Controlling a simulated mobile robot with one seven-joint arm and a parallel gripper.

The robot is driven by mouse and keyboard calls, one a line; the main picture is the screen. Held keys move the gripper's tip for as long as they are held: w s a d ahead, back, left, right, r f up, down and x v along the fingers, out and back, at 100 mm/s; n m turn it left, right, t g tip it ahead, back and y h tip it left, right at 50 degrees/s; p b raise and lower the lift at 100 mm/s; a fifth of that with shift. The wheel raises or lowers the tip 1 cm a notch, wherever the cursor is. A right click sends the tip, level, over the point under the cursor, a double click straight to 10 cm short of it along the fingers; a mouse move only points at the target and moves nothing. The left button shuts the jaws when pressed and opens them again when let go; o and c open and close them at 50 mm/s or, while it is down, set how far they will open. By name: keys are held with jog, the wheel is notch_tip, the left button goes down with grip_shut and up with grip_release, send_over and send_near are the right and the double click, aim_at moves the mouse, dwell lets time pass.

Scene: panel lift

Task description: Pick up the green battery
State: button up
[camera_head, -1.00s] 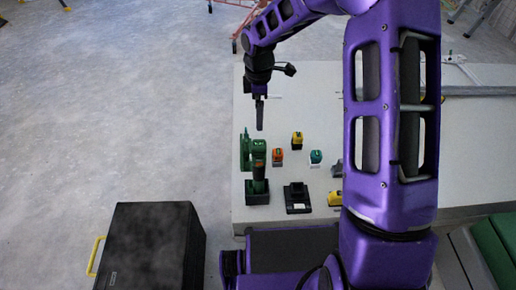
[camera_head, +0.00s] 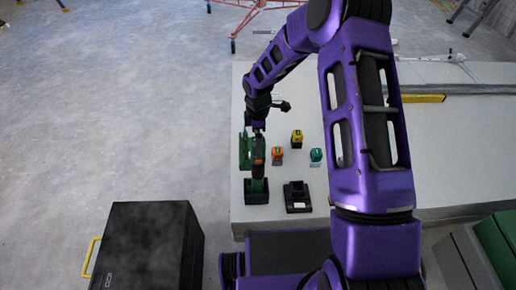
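The green battery (camera_head: 316,155) is a small teal block standing on the pale table, right of the other batteries. My gripper (camera_head: 258,131) points down at the green drill (camera_head: 256,168), left of the green battery and apart from it. The gripper's fingers overlap the top of the drill in this view. I cannot tell whether they touch it, or whether they are open or shut. The green battery is in full view, just left of my arm's large purple link.
An orange battery (camera_head: 277,154) and a yellow battery (camera_head: 297,137) stand between the drill and the green battery. A black charger (camera_head: 297,197) lies in front of them. A black case (camera_head: 147,246) stands on the floor at left. The table (camera_head: 470,150) is clear at right.

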jog(key=shift+f, duration=0.6)
grip_shut()
jog(key=shift+r, duration=0.1)
notch_tip(320, 180, up, 10)
jog(key=shift+f+p, duration=0.1)
jog(key=shift+p, duration=0.8)
